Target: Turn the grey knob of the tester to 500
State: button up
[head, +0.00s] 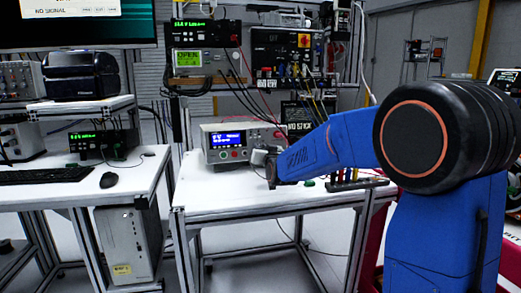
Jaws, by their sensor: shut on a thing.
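The tester (208,147) is a light grey box with a lit blue screen (227,139), standing on the white bench. The digits on the screen are too small to read. My gripper (260,157) is at the right part of the tester's front, at the end of my blue arm. It is shut on the grey knob, which is mostly hidden behind the gripper and wrist. The knob's pointer and any scale marks around it cannot be seen.
The white bench (215,190) is clear in front of the tester. Upright tools stand in a holder (355,183) at the bench's right. Cables hang behind the tester. A second table with a keyboard (45,175) and mouse (109,180) is at the left.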

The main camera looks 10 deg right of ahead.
jog(key=shift+m+g+h, duration=0.35)
jog(key=shift+m, duration=3.75)
jog(key=shift+m+g+h, duration=0.35)
jog(key=shift+m, duration=3.75)
jog(key=o, duration=1)
jog(key=shift+o, duration=0.2)
